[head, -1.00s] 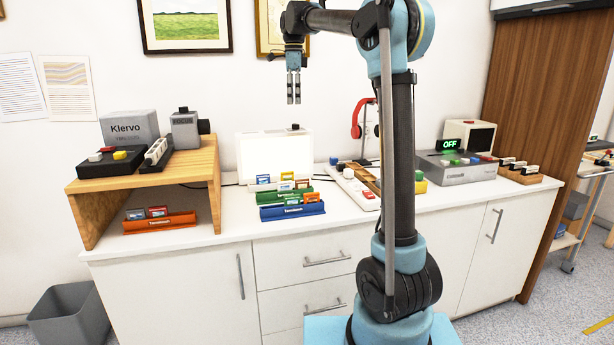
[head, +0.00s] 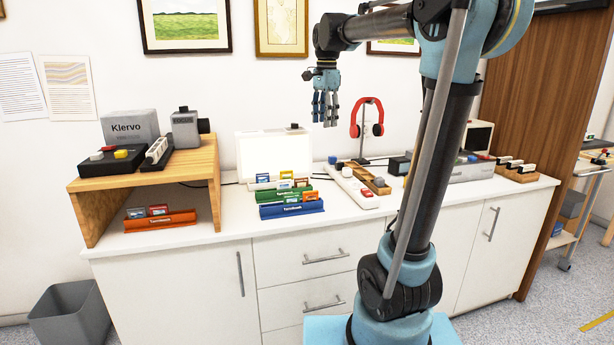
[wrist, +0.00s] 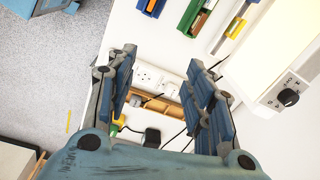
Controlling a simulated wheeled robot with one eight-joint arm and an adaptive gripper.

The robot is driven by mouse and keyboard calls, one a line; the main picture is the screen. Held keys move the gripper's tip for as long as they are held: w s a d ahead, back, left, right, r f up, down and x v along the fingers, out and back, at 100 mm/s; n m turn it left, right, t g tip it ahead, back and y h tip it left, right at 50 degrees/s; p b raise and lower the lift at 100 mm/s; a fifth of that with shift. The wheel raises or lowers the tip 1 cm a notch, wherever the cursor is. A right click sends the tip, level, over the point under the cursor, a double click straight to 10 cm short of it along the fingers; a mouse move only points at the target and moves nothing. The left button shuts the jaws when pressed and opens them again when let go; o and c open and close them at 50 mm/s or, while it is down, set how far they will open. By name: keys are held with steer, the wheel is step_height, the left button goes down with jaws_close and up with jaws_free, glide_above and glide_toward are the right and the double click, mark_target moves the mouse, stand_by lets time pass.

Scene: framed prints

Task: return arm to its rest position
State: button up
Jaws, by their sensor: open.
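My gripper (head: 325,108) hangs with its fingers pointing down, high above the white counter (head: 240,222), in front of the wall. In the wrist view its fingers (wrist: 165,95) are spread apart with nothing between them. My arm reaches up from the base at the lower right and bends over to the left at the top of the head view. No object touches the gripper.
On the counter stand orange (head: 160,221), blue (head: 291,210) and green racks of small cards, a white power strip (head: 356,187) and red headphones (head: 367,118) on a stand. A wooden shelf (head: 217,185) stands at left. The air around the gripper is clear.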

steer(key=s+d+f+n, duration=0.4)
steer(key=s+f, duration=0.5)
steer(key=f, duration=0.1)
steer(key=s+d+f+n+t, duration=0.1)
steer(key=s+d+f+n, duration=0.3)
steer(key=s+f, duration=0.6)
steer(key=s+d+f+n, duration=0.4)
steer(key=s+d+f, duration=0.1)
steer(key=s+f, duration=0.5)
steer(key=shift+s+f+t, duration=0.15)
steer(key=shift+f+t, duration=0.15)
steer(key=shift+f, duration=0.6)
